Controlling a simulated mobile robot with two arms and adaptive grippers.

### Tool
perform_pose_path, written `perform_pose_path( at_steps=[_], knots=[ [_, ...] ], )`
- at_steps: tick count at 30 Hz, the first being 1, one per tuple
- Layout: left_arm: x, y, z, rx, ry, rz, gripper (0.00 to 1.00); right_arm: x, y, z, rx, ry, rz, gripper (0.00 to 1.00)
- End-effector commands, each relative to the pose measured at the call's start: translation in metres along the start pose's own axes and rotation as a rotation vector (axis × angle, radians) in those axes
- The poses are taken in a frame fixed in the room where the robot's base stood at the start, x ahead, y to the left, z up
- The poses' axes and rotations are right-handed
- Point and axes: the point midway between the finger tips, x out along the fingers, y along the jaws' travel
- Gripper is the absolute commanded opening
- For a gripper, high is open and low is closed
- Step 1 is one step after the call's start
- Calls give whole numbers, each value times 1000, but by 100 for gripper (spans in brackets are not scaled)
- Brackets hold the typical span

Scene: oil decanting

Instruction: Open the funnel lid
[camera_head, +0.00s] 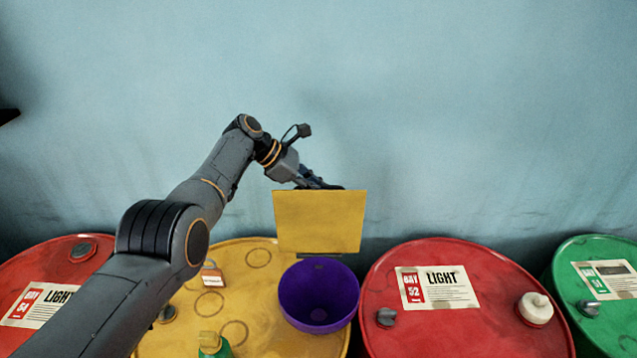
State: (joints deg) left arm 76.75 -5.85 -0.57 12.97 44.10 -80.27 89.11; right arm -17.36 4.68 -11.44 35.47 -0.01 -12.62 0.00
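The purple funnel (318,297) sits on top of the yellow drum, and I see into its bowl. Its yellow square lid (319,222) stands raised, close to upright, at the back edge of the funnel. My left arm comes in from the left and reaches over the drum. My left gripper (325,186) is behind the top edge of the lid. Its fingertips are mostly hidden by the lid, so I cannot tell whether they are open or touch it. My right gripper is not in view.
The yellow drum (258,257) stands between a red drum (440,247) on the right and another red drum (40,262) on the left. A green drum (585,249) is at the far right. A green bottle (213,346) shows at the front. The blue wall is close behind.

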Motion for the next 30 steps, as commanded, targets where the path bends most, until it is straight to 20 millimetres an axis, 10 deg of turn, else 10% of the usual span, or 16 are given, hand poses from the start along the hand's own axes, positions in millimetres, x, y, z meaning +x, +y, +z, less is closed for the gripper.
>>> perform_pose_path(
  at_steps=[8, 9, 12, 30],
  knots=[
    [4, -4, -5, -6, 7, -12, 0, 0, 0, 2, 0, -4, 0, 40],
    [4, -4, -5, -6, 8, -12, 21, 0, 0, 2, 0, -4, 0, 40],
    [3, -3, -4, -5, 7, -10, 36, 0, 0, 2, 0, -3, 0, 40],
    [-23, 0, -2, 0, 2, -1, 36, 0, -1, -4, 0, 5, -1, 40]
  ],
)
